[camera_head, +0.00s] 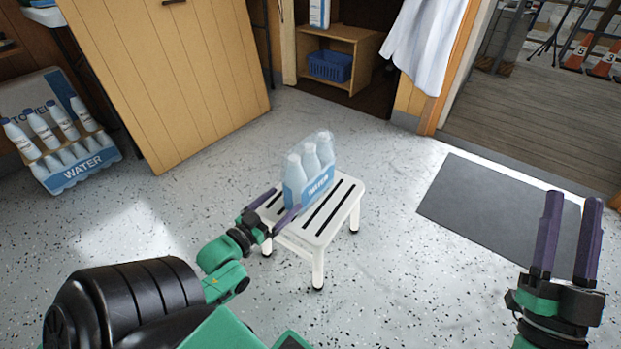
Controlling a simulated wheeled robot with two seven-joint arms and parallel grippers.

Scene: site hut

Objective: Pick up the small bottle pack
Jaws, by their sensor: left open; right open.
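The small bottle pack (309,183) stands upright on a white slatted stool (335,219). It has several pale bottles in a blue carrier with white lettering. My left gripper (283,202) is open at the left edge of the stool. Its fingers point toward the pack, and one finger is close to the pack's lower left side; I cannot tell whether they touch. My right gripper (573,196) is open and empty at the far right, fingers pointing up in the picture, well apart from the pack.
A larger water bottle pack (84,170) stands at the left by a wooden panel (165,75). A grey mat (500,212) lies on the floor at right. A wooden shelf (354,62) with a blue basket (329,66) is behind. The speckled floor around the stool is clear.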

